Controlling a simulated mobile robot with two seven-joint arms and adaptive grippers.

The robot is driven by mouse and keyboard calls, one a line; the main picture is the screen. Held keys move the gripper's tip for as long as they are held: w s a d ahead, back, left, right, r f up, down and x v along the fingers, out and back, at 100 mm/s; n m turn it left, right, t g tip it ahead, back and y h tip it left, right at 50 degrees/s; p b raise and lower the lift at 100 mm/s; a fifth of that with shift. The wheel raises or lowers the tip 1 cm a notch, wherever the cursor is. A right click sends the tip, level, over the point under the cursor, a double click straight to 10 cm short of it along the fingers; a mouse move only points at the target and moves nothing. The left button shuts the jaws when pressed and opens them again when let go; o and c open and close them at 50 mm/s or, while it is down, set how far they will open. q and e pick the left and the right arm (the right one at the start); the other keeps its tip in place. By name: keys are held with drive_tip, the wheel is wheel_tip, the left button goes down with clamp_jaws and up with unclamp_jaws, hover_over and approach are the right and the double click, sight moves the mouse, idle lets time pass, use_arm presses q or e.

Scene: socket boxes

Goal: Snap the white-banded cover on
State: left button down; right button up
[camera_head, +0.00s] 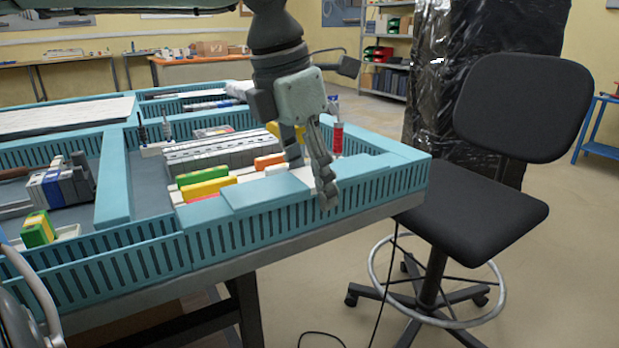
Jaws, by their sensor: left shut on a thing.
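My left gripper (308,170) comes down from the top onto the front right part of the teal slotted duct frame. Its fingers are closed around the right part of a short teal cover piece (262,193). One finger is on the near side of the front duct wall, the other behind it. The cover piece lies along the top of the front slotted duct (285,218), slightly raised against the strip beside it. I cannot make out a white band on it; the gripper hides part of it.
Behind the cover stand green, yellow and orange blocks (206,187) and a grey module row (215,152). A red-handled tool (337,138) stands right of the gripper. A black chair (470,215) is at right. Another yellow-green block (38,230) lies at left.

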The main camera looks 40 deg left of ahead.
sight(311, 176)
use_arm(q)
drive_tip(key=shift+r, duration=0.15)
drive_tip(key=shift+w+d+p+v, duration=0.1)
drive_tip(key=shift+w+p+v, duration=0.1)
drive_tip(key=shift+p+v, duration=0.5)
drive_tip(key=shift+w+d+p+v, duration=0.15)
drive_tip(key=shift+p+v, duration=0.3)
drive_tip(key=shift+v, duration=0.45)
drive_tip(key=shift+w+a+p+v, duration=0.1)
drive_tip(key=shift+w+p+v, duration=0.1)
drive_tip(key=shift+p+v, duration=0.55)
drive_tip(key=shift+r, duration=0.2)
